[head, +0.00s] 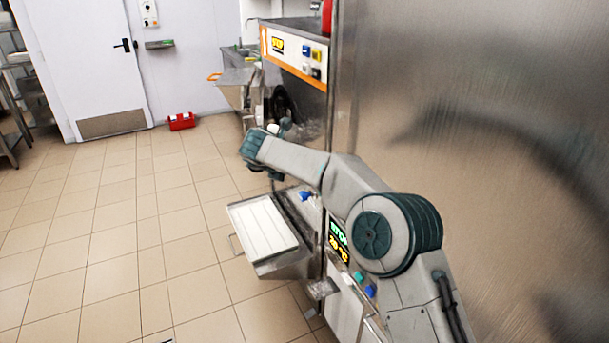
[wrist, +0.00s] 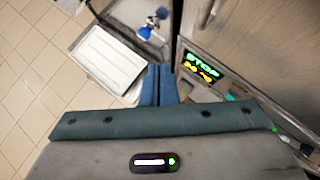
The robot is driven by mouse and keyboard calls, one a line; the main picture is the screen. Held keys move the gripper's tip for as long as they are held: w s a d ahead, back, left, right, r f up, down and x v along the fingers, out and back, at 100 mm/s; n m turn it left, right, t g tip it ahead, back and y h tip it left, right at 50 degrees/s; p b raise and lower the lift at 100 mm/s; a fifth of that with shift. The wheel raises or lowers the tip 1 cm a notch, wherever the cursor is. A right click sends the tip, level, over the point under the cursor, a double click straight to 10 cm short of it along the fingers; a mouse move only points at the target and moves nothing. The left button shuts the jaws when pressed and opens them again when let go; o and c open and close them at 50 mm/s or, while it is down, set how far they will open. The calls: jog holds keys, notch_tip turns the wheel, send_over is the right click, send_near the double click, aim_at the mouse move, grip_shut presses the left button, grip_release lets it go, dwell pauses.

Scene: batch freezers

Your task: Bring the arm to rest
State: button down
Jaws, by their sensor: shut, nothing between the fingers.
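My arm reaches forward from the lower right in the head view, bent at its elbow, with its wrist out over the front of the batch freezers. In the wrist view my gripper (wrist: 159,84) shows as two blue fingers side by side, shut and empty. In the head view the fingers are mostly hidden behind the wrist. The gripper is near a white tray (head: 262,228) on a metal shelf; the tray also shows in the wrist view (wrist: 108,55), left of the fingers. I see no contact with it.
A freezer display reading STOP (head: 338,241) and blue knobs (head: 305,195) are close to my arm. A large steel panel (head: 480,120) stands at right. Another machine with an orange-edged panel (head: 293,52) is beyond. A red toolbox (head: 181,121) lies by the wall.

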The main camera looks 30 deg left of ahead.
jog(key=shift+s+a, duration=0.1)
jog(key=shift+a, duration=0.05)
jog(key=w+d+r+n+t+y, duration=0.1)
jog(key=w+d+r+n+t, duration=0.15)
jog(key=r, duration=0.45)
jog(key=w+d+r+n+t+y, duration=0.2)
jog(key=d+r+n, duration=0.15)
jog(key=r, duration=0.25)
jog(key=s+d+r+n+y, duration=0.35)
jog(key=d+r+n, duration=0.5)
jog(key=n, duration=0.45)
jog(key=s+d+f+n+g+h, duration=0.2)
jog(key=s+d+f+n, duration=0.3)
jog(key=s+d, duration=0.5)
jog(key=s+d+f+n+g+h, duration=0.2)
jog(key=s+d+f, duration=0.6)
jog(key=d, duration=0.8)
jog(key=s+d+f+n+g+h, duration=0.3)
jog(key=s+d+f+n+g, duration=0.3)
jog(key=s+d+n, duration=0.3)
jog(key=s+d, duration=0.3)
jog(key=s, duration=0.2)
jog(key=shift+s+d+f, duration=0.2)
jog(key=shift+d+f, duration=0.15)
jog(key=shift+d, duration=0.05)
